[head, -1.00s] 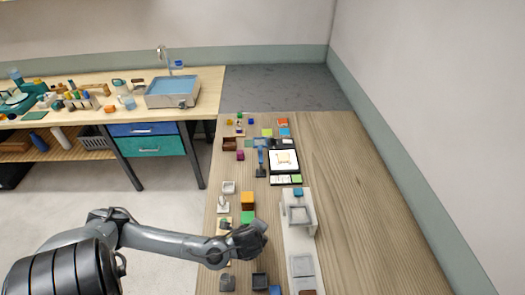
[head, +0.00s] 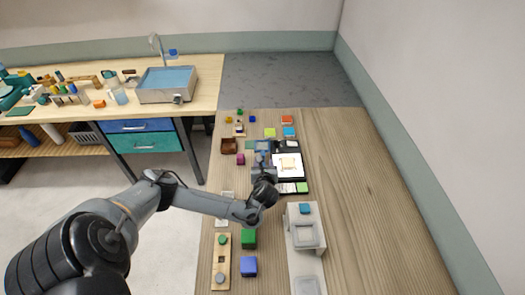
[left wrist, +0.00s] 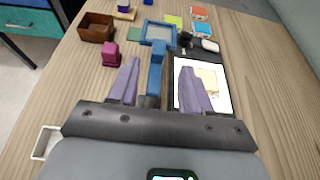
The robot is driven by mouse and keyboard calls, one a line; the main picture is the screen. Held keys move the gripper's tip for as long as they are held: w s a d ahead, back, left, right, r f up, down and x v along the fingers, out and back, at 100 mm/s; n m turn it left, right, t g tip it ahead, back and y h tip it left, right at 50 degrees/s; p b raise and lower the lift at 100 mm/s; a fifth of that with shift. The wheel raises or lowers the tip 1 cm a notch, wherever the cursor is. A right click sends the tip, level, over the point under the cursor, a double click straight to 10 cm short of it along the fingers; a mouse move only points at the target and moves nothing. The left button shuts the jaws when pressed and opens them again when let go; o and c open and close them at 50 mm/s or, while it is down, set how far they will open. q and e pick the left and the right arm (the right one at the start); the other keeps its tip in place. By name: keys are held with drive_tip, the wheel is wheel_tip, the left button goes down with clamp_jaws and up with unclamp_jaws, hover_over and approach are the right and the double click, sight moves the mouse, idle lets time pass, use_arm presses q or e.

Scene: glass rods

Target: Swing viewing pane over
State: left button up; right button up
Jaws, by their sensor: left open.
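The viewing pane, a blue square frame with a clear centre (left wrist: 158,33), shows in the left wrist view, with a blue handle bar (left wrist: 156,70) running from it toward me. In the head view the pane (head: 262,146) is small and partly hidden by my gripper. A lit white panel in a black frame (head: 288,165) lies right of it; it also shows in the left wrist view (left wrist: 215,82). My left gripper (left wrist: 158,82) is open, its purple fingers either side of the handle bar. Contact cannot be told. The right gripper is not in view.
A brown open box (left wrist: 96,28) and a magenta block (left wrist: 111,54) stand left of the handle. A grey stand with a square recess (head: 303,236) and green (head: 249,238) and blue (head: 249,266) blocks are nearer. The table's right side is clear.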

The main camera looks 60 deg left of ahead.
sight(263, 154)
use_arm(q)
drive_tip(key=b+x, duration=0.1)
drive_tip(key=x, duration=0.7)
drive_tip(key=shift+s+f+b, duration=0.1)
drive_tip(key=shift+f+b, duration=0.05)
drive_tip(key=shift+b, duration=0.25)
drive_tip(key=shift+x, duration=0.8)
drive_tip(key=shift+c, duration=0.3)
clamp_jaws()
